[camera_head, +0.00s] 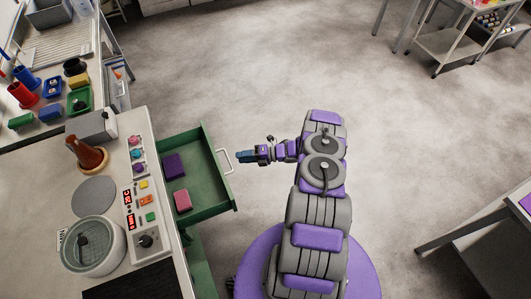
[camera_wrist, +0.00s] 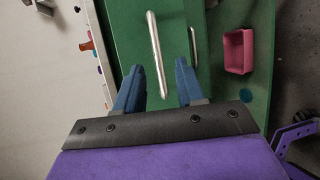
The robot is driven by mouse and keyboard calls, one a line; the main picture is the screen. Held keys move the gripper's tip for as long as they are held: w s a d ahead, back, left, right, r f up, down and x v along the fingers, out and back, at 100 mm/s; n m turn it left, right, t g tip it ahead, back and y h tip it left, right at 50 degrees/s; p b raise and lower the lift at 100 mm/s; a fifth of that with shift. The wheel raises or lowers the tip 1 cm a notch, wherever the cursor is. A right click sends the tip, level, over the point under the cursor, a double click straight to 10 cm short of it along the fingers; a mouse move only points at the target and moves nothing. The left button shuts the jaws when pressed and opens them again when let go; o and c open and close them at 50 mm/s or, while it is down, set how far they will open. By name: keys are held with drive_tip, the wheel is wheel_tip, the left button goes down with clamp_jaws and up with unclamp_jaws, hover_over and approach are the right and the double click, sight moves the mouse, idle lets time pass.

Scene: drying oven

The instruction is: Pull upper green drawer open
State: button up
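A green drawer (camera_head: 205,200) stands pulled out from the counter's right side in the head view, with a pale handle (camera_head: 222,160) on its outer front. My gripper (camera_head: 240,157) is just right of this handle, pointing left at it. In the wrist view my gripper (camera_wrist: 157,72) has its two blue fingers apart. A long pale handle (camera_wrist: 153,40) on a green panel (camera_wrist: 128,35) lines up between the fingertips; I cannot tell if they touch it. Which drawer each handle belongs to is unclear.
A purple block (camera_head: 174,166) and a pink box (camera_head: 182,200) lie in the open drawer. The counter (camera_head: 45,205) at left carries a control panel (camera_head: 140,205), a brown flask (camera_head: 86,153) and a round lidded vessel (camera_head: 92,247).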

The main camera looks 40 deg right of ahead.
drive_tip(key=p+v, duration=0.1)
drive_tip(key=v, duration=0.9)
drive_tip(key=shift+d+p, duration=0.35)
